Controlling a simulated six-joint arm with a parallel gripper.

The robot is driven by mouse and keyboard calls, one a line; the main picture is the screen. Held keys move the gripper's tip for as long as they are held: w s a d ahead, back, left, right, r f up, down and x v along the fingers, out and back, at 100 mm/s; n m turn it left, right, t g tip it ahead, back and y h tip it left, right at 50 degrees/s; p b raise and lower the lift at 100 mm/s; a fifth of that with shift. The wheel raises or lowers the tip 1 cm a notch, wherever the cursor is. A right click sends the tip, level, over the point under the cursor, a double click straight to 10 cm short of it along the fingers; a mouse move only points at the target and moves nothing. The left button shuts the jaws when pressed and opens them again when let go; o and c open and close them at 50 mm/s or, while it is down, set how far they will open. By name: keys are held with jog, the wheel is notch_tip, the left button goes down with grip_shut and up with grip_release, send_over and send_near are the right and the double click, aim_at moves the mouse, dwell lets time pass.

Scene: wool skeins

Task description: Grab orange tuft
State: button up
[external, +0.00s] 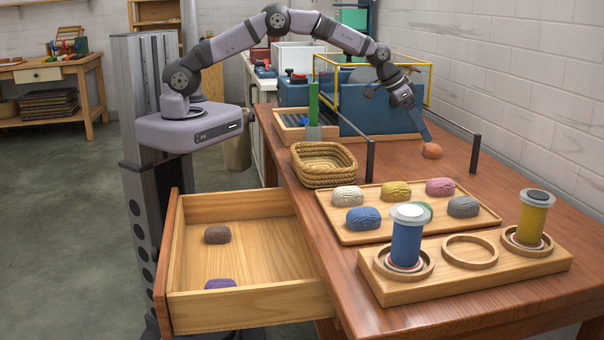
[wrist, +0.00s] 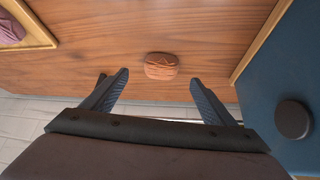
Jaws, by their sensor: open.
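The orange tuft (external: 432,151) is a small rounded skein lying alone on the wooden table, towards the far right part in the external view. In the wrist view the orange tuft (wrist: 160,66) lies ahead of and between the two fingers, apart from both. My gripper (wrist: 158,75) is open and empty, with a finger to each side of the tuft in the picture. In the external view my gripper (external: 424,134) points down close to the tuft, and its fingers are partly hidden by each other.
A wooden tray (external: 340,232) holds several skeins. A woven basket (external: 322,164) stands left of it. A blue box with a yellow frame (external: 360,110) is beside my gripper. A rack (external: 470,285) with spools is in front. The open drawer (external: 265,268) holds two skeins.

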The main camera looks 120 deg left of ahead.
aim_at(431, 144)
jog(key=shift+w+a+f, duration=0.2)
jog(key=shift+w+f, duration=0.1)
jog(key=shift+f, duration=0.15)
jog(key=shift+f, duration=0.1)
jog(key=shift+w+a+f+p, duration=0.65)
jog(key=shift+w+f+p, duration=0.1)
jog(key=shift+f+p, duration=0.15)
jog(key=shift+x, duration=1.2)
jog(key=c, duration=1.1)
